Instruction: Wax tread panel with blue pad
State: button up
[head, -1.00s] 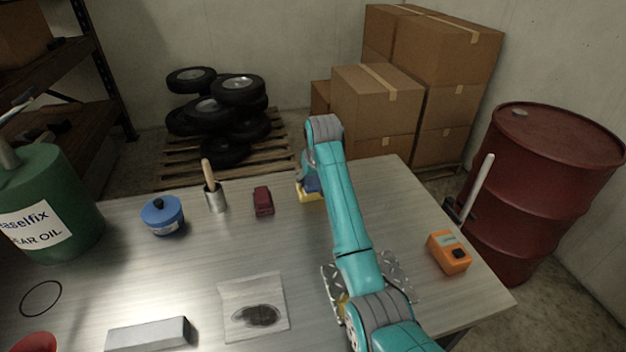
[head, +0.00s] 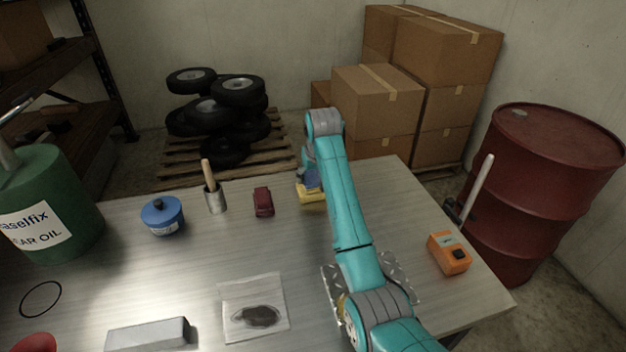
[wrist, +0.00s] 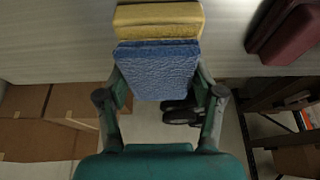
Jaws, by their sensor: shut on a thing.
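The blue pad (wrist: 158,72) is a textured rectangle between the two fingers of my gripper (wrist: 157,82) in the wrist view. My gripper is shut on it. Right beside the pad is a yellow block (wrist: 158,20); I cannot tell whether they touch. In the head view the yellow block (head: 312,198) stands near the table's far edge, with the blue pad (head: 312,182) just above it, partly hidden by my arm. The tread panel (head: 402,282) is bright patterned metal at the table's right front, its middle covered by my arm.
An orange device (head: 449,253) sits right of the panel. A dark red block (head: 263,202), a cup with a wooden handle (head: 215,198) and a blue tin (head: 162,217) stand left of my gripper.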

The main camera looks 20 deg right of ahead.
aim_at(313, 175)
jog(key=shift+r, duration=2.55)
